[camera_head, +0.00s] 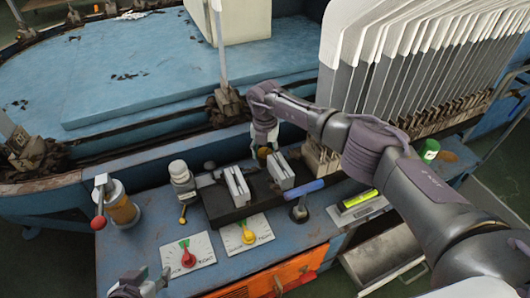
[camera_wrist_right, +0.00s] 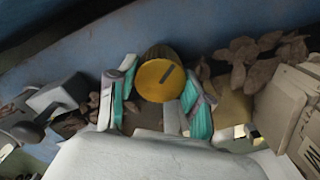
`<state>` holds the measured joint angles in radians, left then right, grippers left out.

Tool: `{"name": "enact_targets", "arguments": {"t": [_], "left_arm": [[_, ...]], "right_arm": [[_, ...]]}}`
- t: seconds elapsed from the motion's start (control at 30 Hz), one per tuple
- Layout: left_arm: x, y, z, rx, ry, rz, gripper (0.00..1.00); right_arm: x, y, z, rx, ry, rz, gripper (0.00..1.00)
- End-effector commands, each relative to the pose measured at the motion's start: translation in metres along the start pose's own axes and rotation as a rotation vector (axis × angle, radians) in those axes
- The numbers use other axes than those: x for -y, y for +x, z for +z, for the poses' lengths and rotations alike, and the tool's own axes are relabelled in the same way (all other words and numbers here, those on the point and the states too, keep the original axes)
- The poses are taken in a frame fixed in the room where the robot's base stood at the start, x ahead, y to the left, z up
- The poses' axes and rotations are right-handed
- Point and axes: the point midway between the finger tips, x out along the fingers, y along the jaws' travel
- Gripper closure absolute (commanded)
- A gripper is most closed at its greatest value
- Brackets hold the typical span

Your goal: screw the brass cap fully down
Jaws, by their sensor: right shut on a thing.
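The brass cap (camera_wrist_right: 160,80) is a round golden disc with a dark slot mark across it, in the middle of the right wrist view. In the head view the cap (camera_head: 263,153) is small and partly covered by my right gripper (camera_head: 265,138). In the right wrist view my right gripper (camera_wrist_right: 156,102) has its teal-padded fingers on either side of the cap, shut on it. What lies under the cap is mostly hidden. My left gripper (camera_head: 154,276) is at the bottom left of the head view, partly cut off, its fingertips apart and nothing seen between them.
Beside the cap is a dark vise with pale jaws (camera_head: 236,187). A blue-handled tool (camera_head: 303,189), a red dial (camera_head: 188,258), a yellow dial (camera_head: 248,236), a red-knobbed lever (camera_head: 98,222) and a grey bottle (camera_head: 182,177) occupy the blue bench.

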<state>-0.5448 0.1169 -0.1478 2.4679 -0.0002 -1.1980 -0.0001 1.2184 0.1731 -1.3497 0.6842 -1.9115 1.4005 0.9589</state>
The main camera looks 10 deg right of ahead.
Motion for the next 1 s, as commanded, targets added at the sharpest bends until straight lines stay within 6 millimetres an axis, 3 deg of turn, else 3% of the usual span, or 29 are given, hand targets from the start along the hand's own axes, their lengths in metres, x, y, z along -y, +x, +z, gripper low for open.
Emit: {"name": "enact_targets", "arguments": {"t": [0.03, 0.17, 0.57, 1.0], "left_arm": [[0.0, 0.0, 0.0, 0.0, 0.0, 0.0, 0.6], [0.0, 0.0, 0.0, 0.0, 0.0, 0.0, 0.6], [0.0, 0.0, -0.001, -0.003, 0.0, 0.0, 0.6], [0.0, 0.0, -0.001, -0.002, 0.0, 0.0, 0.6]], "right_arm": [[0.0, -0.002, 0.002, 0.005, 0.0, 0.002, 0.45], [0.0, -0.001, 0.001, 0.004, 0.0, 0.002, 0.25], [0.0, -0.008, 0.001, 0.002, 0.0, 0.002, 0.25], [-0.001, -0.07, 0.001, 0.003, -0.002, 0.002, 0.25]]}}
